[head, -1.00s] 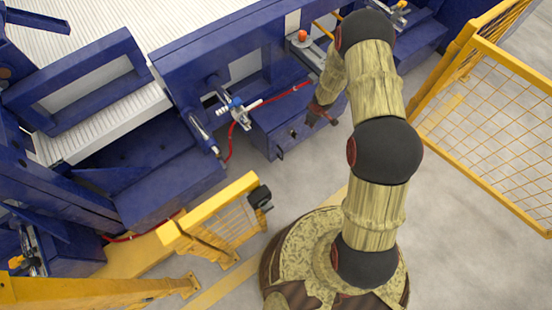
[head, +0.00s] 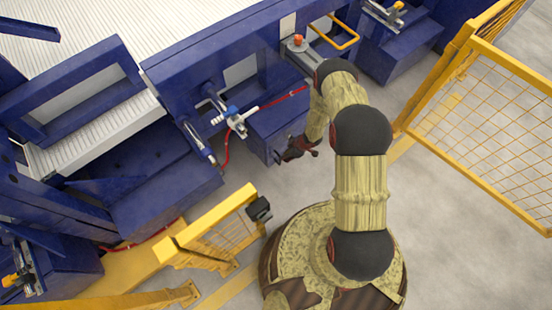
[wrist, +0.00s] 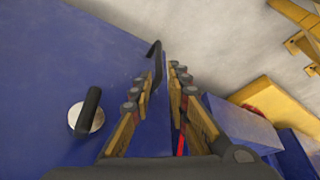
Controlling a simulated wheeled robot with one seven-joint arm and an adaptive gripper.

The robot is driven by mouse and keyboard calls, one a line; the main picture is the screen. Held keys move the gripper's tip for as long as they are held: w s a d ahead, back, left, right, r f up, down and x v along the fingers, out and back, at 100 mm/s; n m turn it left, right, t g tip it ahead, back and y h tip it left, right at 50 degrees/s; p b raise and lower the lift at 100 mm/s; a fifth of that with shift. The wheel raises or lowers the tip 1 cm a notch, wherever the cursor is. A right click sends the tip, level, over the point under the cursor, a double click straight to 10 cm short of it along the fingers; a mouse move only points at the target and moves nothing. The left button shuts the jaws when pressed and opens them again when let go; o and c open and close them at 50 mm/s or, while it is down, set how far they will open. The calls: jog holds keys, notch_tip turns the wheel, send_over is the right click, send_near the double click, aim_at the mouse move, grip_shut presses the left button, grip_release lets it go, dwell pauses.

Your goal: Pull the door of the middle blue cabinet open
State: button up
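The middle blue cabinet (head: 262,128) stands below the machine frame in the head view. Its blue face (wrist: 62,62) fills the left of the wrist view. A black bar handle (wrist: 157,62) stands out at the right edge of that face. A black latch (wrist: 87,112) on a round silver plate sits further left. My gripper (head: 297,150) is at the cabinet's near right side. In the wrist view my gripper (wrist: 160,78) is open, its fingers apart with the handle showing between the tips. I cannot tell whether either finger touches it. The door looks shut.
A yellow mesh fence (head: 480,110) stands at the right. A low yellow barrier (head: 210,225) stands at the lower left. Another blue cabinet (head: 398,55) is at the upper right. Grey floor (head: 300,185) is clear in front of the middle cabinet.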

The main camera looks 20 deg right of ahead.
jog(key=b+x, duration=0.4)
jog(key=x, duration=0.8)
jog(key=shift+w+b, duration=0.15)
jog(key=shift+b, duration=0.25)
jog(key=shift+r, duration=0.1)
jog(key=shift+c, duration=1.4)
grip_shut()
